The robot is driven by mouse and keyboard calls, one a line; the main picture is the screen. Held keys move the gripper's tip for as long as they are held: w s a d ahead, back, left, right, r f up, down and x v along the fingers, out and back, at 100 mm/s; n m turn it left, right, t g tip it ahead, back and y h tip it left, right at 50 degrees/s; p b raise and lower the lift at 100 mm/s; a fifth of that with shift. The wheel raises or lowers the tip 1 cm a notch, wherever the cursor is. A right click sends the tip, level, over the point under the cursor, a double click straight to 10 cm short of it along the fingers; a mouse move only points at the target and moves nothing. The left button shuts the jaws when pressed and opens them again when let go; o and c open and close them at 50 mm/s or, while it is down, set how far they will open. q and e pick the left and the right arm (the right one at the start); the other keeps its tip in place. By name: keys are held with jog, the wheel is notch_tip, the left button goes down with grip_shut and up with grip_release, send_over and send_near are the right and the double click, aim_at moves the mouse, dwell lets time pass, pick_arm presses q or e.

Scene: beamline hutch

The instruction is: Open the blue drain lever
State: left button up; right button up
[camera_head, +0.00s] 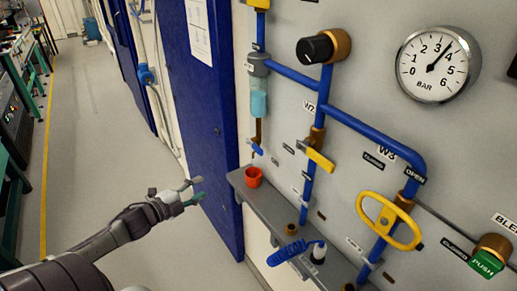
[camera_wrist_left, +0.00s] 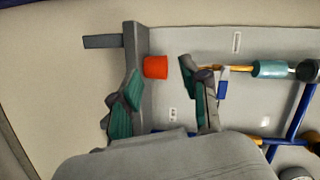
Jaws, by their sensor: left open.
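The blue drain lever (camera_head: 257,149) sits on the brass outlet below the filter with a light-blue bowl (camera_head: 258,103), on the wall panel. It also shows in the left wrist view (camera_wrist_left: 222,88), partly behind one finger. My left gripper (camera_head: 195,191) is open and empty, left of the lever and lower in the head view, apart from it. In the wrist view a red cup (camera_wrist_left: 155,67) appears between the two fingers but beyond them. My right gripper is in neither view.
The red cup (camera_head: 254,177) stands on a grey shelf (camera_head: 270,208) below the lever. Blue pipes (camera_head: 375,132), a yellow lever (camera_head: 320,159), a yellow handwheel (camera_head: 389,220) and a pressure gauge (camera_head: 438,64) are on the panel. A blue door (camera_head: 205,110) stands left; the floor beside it is clear.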

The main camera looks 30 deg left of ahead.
aim_at(255, 149)
pick_arm(q)
jog(key=w+d+r+m+h, duration=0.2)
jog(key=d+r+m+h, duration=0.5)
jog(key=r, duration=0.5)
jog(key=w+d+p, duration=0.1)
jog(key=w, duration=0.2)
jog(key=w+d+n+y+p, duration=0.1)
jog(key=w+d, duration=0.1)
jog(key=w, duration=0.2)
jog(key=w+d+y, duration=0.1)
jog(key=w+d, duration=0.1)
jog(key=w, duration=0.1)
jog(key=shift+w+t+p, duration=0.3)
jog(key=shift+w+p, duration=0.1)
jog(key=shift+x, duration=0.75)
jog(key=shift+f, duration=0.15)
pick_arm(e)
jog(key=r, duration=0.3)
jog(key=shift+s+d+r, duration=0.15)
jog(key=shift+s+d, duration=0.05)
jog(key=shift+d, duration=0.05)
pick_arm(q)
grip_shut()
